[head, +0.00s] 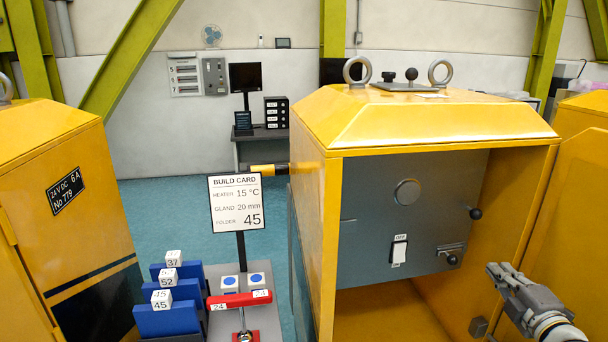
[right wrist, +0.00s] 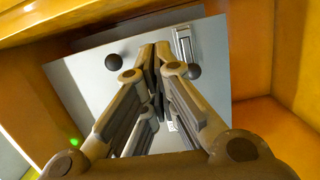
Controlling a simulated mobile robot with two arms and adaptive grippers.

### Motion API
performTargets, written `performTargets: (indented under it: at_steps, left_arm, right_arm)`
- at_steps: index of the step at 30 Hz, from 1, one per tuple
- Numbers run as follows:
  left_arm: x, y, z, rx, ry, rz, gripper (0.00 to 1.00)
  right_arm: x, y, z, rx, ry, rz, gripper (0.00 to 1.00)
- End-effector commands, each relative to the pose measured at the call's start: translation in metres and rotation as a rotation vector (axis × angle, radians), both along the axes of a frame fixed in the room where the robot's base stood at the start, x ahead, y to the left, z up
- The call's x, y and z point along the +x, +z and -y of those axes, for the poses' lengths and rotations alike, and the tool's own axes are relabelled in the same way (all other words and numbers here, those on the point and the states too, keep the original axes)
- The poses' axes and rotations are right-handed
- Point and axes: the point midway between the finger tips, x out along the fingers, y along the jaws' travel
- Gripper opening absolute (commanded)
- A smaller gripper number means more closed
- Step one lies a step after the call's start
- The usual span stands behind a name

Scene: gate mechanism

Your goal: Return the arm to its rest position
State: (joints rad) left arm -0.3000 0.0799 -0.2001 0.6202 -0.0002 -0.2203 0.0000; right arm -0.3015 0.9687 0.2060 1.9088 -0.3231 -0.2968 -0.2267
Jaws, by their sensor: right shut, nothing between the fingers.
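My right gripper (head: 494,270) is at the lower right of the head view, in front of the open yellow cabinet (head: 330,230). Its fingers point up and to the left, toward the cabinet's grey panel (head: 370,260). In the right wrist view the fingers (right wrist: 155,52) are shut together with nothing between them. Behind them is the grey panel with dark round knobs (right wrist: 194,71) and a latch (right wrist: 183,42). The fingertips look apart from the knobs, though the exact gap is hard to judge. My left gripper is not in view.
The grey panel carries a switch (head: 399,251), a black knob (head: 475,213) and a handle latch (head: 451,254). A build card (head: 238,203), blue folders (head: 168,320) and a red bar (head: 238,300) stand to the left.

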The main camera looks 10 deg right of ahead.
Motion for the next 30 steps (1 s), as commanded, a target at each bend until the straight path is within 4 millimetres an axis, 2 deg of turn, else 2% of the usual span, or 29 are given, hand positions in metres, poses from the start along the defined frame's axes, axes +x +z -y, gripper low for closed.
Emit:
performTargets:
  at_steps: [5,6,9,13,15,18,24,28,30]
  left_arm:
    - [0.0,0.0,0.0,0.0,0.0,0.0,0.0]
    - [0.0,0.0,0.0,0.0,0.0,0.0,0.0]
    - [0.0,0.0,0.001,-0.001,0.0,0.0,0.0]
    - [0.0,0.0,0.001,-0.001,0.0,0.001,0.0]
    - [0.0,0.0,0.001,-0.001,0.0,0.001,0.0]
    - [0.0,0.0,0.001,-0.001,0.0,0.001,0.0]
    - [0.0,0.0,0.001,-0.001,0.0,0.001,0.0]
    - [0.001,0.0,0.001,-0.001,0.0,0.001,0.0]
    - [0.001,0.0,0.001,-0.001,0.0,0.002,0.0]
  right_arm:
    - [-0.039,-0.084,-0.031,0.281,-0.152,-0.132,0.0]
    - [-0.053,-0.107,-0.044,0.363,-0.201,-0.179,0.0]
    - [-0.094,-0.158,-0.08,0.566,-0.325,-0.306,0.0]
    - [-0.151,-0.207,-0.136,0.793,-0.471,-0.485,0.0]
    - [-0.178,-0.222,-0.164,0.887,-0.532,-0.569,0.0]
    - [-0.21,-0.235,-0.198,0.991,-0.601,-0.676,0.0]
    - [-0.264,-0.241,-0.256,1.145,-0.702,-0.86,0.0]
    - [-0.295,-0.237,-0.29,1.227,-0.754,-0.972,0.0]
    - [-0.29,-0.255,-0.288,1.215,-0.762,-0.976,0.0]
